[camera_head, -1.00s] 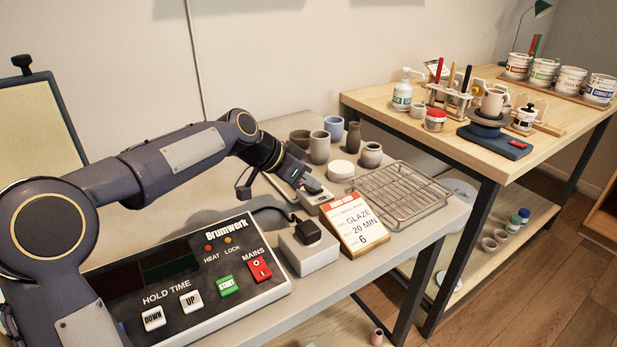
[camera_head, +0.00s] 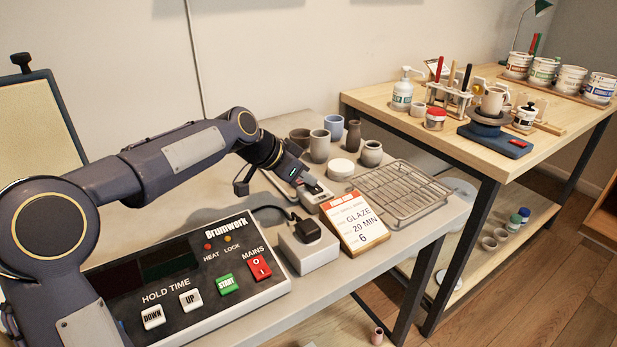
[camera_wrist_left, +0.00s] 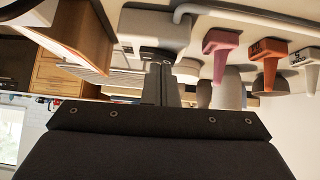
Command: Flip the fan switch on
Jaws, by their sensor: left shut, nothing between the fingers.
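A small pale grey box (camera_head: 314,196) with a dark patch on top lies on the grey table, just left of the wire rack. It may hold the fan switch; no fan label is readable. My left gripper (camera_head: 307,182) is shut and empty, its tip over this box and partly covering it. In the left wrist view, the shut fingers (camera_wrist_left: 161,82) end close to a pale grey block (camera_wrist_left: 155,30) with dark markings. I cannot tell whether they touch, or how a switch is set. My right gripper is not in view.
The Brumwerk control panel (camera_head: 190,275) with a red mains switch is at the front. A socket box (camera_head: 309,253) with a black plug and a glaze card (camera_head: 352,222) stand near the box. Pots (camera_head: 319,146) and a wire rack (camera_head: 402,192) are behind and to the right.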

